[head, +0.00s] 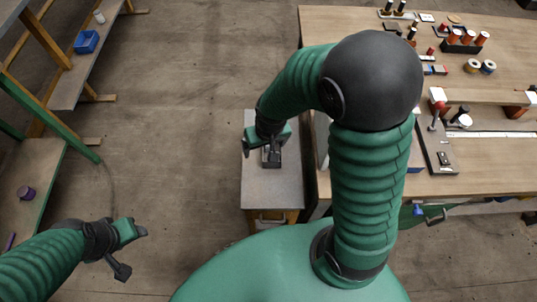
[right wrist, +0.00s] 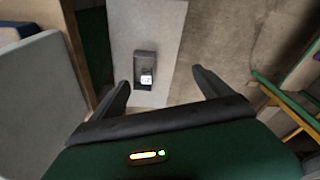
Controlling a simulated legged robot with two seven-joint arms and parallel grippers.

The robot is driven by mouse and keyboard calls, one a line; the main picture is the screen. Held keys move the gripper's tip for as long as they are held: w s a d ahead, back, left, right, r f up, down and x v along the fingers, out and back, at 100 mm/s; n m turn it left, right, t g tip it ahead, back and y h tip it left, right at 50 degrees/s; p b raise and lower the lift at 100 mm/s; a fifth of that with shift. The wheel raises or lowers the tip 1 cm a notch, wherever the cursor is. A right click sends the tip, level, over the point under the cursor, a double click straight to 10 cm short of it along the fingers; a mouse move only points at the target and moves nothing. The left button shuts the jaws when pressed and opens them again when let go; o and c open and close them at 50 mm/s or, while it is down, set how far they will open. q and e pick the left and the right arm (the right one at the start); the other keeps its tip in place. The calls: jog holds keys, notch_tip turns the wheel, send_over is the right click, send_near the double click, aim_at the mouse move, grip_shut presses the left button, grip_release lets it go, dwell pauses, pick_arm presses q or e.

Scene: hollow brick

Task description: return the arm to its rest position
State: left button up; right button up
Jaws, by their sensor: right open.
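My right arm bends over from the body, and its gripper (head: 262,146) hangs above a small grey side table (head: 270,185). In the right wrist view this gripper (right wrist: 162,80) has its two black fingers wide apart with nothing between them. A small dark block (head: 271,157) lies on the grey top, partly hidden by the gripper in the head view. The right wrist view shows this block (right wrist: 145,58) whole, apart from the fingers, with a white patch at one end. My left gripper (head: 134,253) is at the lower left, fingers spread and empty, over the floor.
A wooden workbench (head: 480,190) with many small items stands at the right, close beside the side table. The floor (head: 175,125) between is clear.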

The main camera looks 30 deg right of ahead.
jog(key=s+a+r+n, duration=0.2)
jog(key=s+r, duration=0.1)
jog(key=s, duration=0.3)
jog(key=shift+s+a+r, duration=0.2)
jog(key=shift+a+r, duration=0.1)
jog(key=shift+a, duration=0.1)
dwell(0.5)
